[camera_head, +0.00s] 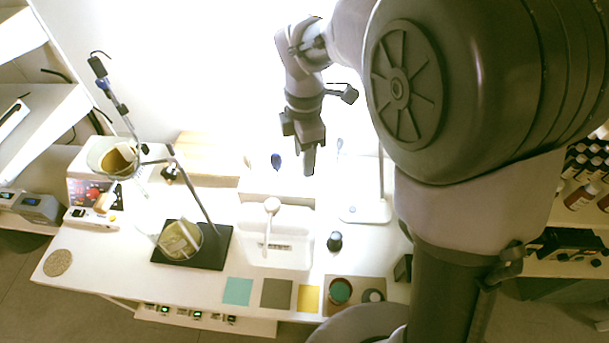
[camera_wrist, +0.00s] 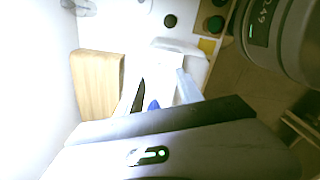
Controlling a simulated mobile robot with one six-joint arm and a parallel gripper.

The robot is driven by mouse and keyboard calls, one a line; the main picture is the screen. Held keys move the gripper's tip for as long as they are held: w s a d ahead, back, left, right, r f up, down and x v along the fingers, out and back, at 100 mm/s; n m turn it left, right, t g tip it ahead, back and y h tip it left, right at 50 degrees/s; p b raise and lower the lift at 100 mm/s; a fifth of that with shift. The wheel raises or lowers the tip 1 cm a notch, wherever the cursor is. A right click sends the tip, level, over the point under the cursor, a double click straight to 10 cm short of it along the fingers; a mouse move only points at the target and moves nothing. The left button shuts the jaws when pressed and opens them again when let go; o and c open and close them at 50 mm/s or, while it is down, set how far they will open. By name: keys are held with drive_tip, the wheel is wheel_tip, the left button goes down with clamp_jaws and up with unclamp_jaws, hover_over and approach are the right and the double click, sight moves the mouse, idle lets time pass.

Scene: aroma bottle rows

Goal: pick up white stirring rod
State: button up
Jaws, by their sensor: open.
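A white rod-like piece with a round end (camera_head: 271,206) stands out over the white tray (camera_head: 290,259) in the head view. It may be the stirring rod, but glare makes this uncertain. My gripper (camera_head: 309,163) hangs pointing down above the back of the table, behind and right of that piece and apart from it. It is open, with nothing seen between its fingers. A blue-headed tool (camera_head: 276,161) stands just left of my gripper; its blue part also shows in the wrist view (camera_wrist: 154,105). In the wrist view, my gripper's body covers the lower part.
A beaker (camera_head: 181,240) sits on a black stand base (camera_head: 218,239) at the left, with another beaker (camera_head: 112,156) held higher. A wooden block (camera_head: 208,154) is at the back. A dark round item (camera_head: 334,241) stands right of the tray. Coloured squares (camera_head: 238,291) line the front.

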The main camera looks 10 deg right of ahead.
clamp_jaws()
drive_tip(key=shift+r, duration=0.1)
wheel_tip(320, 180, up, 10)
drive_tip(key=p, duration=0.4)
